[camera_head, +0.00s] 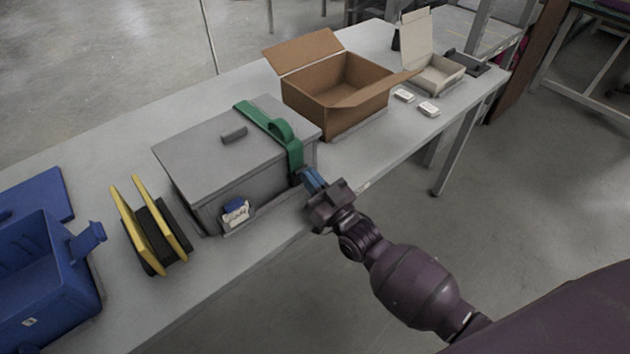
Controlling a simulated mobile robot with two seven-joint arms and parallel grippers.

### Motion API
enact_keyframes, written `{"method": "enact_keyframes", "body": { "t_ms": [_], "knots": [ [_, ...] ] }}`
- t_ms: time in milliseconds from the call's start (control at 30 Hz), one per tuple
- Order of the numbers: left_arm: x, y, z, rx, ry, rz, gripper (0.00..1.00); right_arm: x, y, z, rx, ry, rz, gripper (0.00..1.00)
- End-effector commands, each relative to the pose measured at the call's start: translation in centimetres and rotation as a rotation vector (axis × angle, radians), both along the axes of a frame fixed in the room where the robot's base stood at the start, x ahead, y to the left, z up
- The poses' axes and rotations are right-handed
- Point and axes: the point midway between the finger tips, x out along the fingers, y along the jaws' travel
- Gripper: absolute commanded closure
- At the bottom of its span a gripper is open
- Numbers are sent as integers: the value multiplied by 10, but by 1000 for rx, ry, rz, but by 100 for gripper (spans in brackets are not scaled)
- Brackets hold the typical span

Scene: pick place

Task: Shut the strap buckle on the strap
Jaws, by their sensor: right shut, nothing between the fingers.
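A green strap (286,145) runs over the lid of a grey box (194,153) and down its front right side. The strap makes a raised loop on top of the lid. My right gripper (308,177) is at the strap's lower end, by the box's front right corner. Its blue fingers are shut with nothing between them. A small dark part shows next to the fingertips; whether it is the strap buckle, and whether it is shut, I cannot tell. My left gripper is not in view.
A blue and white item (236,213) is at the box's front. Yellow and black panels (151,229) and a blue case (40,275) stand to the left. An open cardboard box (336,88), two small white blocks and a white carton (437,72) are behind, right.

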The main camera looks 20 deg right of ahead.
Motion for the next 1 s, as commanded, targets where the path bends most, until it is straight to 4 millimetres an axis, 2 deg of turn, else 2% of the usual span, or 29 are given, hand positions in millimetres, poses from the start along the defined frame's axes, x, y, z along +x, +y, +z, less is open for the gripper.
{"method": "enact_keyframes", "body": {
  "t_ms": [200, 433, 800, 1000],
  "knots": [
    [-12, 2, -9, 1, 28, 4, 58, 1, 0, 1, 0, -1, 0, 100],
    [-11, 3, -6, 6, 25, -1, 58, -7, -3, -3, 0, 0, 0, 100],
    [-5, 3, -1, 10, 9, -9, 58, -64, -24, -25, -1, 1, 0, 100],
    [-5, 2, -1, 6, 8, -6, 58, -88, -32, -34, 0, -2, -1, 100]
  ]
}}
